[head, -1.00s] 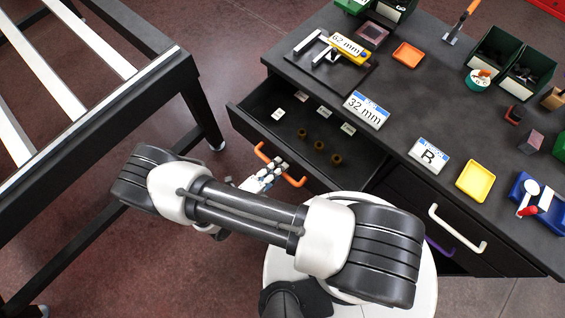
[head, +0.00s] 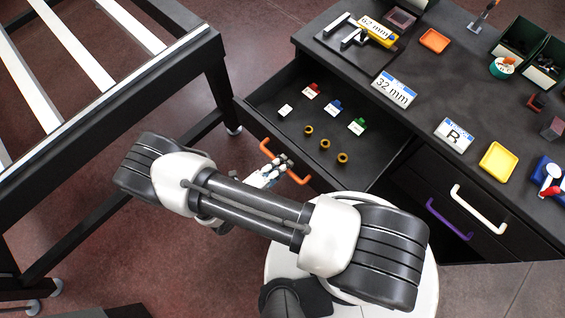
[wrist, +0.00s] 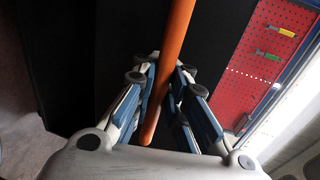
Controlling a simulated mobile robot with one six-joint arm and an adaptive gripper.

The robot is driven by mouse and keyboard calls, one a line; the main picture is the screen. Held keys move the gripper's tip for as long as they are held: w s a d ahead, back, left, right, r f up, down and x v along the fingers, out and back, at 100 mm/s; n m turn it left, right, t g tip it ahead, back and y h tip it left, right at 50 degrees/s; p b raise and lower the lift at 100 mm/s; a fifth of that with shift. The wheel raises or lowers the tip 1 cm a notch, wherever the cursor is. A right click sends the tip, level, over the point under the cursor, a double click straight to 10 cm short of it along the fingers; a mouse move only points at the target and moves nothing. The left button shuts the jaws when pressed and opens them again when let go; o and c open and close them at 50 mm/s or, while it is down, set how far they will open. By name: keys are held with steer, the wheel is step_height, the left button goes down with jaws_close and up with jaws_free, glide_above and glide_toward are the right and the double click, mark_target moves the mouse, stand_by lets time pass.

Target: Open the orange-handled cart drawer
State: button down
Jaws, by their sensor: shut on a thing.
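The orange handle (head: 294,175) is on the front of the black cart drawer (head: 262,105), which stands pulled well out from the cart. My gripper (head: 277,168) is at the middle of this handle. In the wrist view the orange handle (wrist: 174,50) runs between the two fingers of my gripper (wrist: 162,80), which are shut on it. The drawer holds several small tagged blocks in white, red, blue and green, and three brass-coloured rings (head: 325,144). Part of the handle is hidden behind the fingers.
The cart top (head: 410,125) carries number signs, a yellow tray (head: 499,161) and green bins. Below are a white handle (head: 480,209) and a purple handle (head: 449,219). A black frame table (head: 110,105) with white slats stands close on the left.

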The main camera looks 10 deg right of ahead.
steer(key=c, duration=1.9)
jaws_free()
steer(key=shift+r, duration=0.1)
steer(key=v, duration=1.2)
